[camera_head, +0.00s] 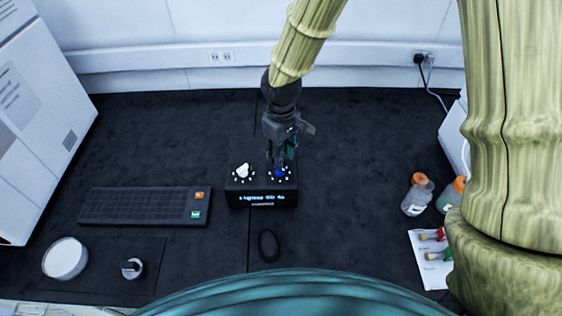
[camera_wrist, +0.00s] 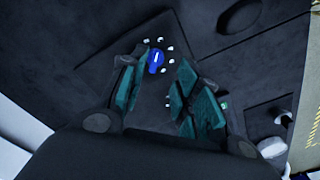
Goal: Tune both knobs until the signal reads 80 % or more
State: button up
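A small black box (camera_head: 234,197) stands mid-table with two knobs on its top, each ringed by white dots. The white knob (camera_head: 243,170) is on the left; the blue knob (camera_head: 280,173) is on the right. The lit display (camera_head: 262,198) on its front shows a signal line, but its digits are too small to read surely. My gripper (camera_head: 281,164) points down at the blue knob. In the wrist view my gripper (camera_wrist: 163,62) is open, and the blue knob (camera_wrist: 155,65) shows between its teal fingertips, nearer the left one. I cannot tell if either finger touches it.
A black keyboard (camera_head: 140,205) lies to the left and a mouse (camera_head: 269,245) in front of the box. A white round dish (camera_head: 65,259) is at the front left. Orange-capped bottles (camera_head: 417,195) and a white tray (camera_head: 432,269) with small vials stand to the right.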

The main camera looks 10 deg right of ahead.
jog(key=f, duration=0.1)
jog(key=w+f, duration=0.1)
jog(key=f, duration=0.1)
jog(key=w+f, duration=0.1)
jog(key=shift+w+f+p, duration=0.1)
jog(key=shift+f+p, duration=0.2)
jog(key=shift+s+f, duration=0.2)
jog(key=shift+f, duration=0.05)
jog(key=shift+s+a+f, duration=0.1)
jog(key=shift+s+f, duration=0.1)
jog(key=shift+s, duration=0.4)
jog(key=shift+w+f, duration=0.55)
jog(key=shift+w, duration=0.05)
jog(key=shift+s+r, duration=0.2)
jog(key=shift+s, duration=0.1)
jog(key=shift+c, duration=0.5)
jog(key=c, duration=0.4)
grip_shut()
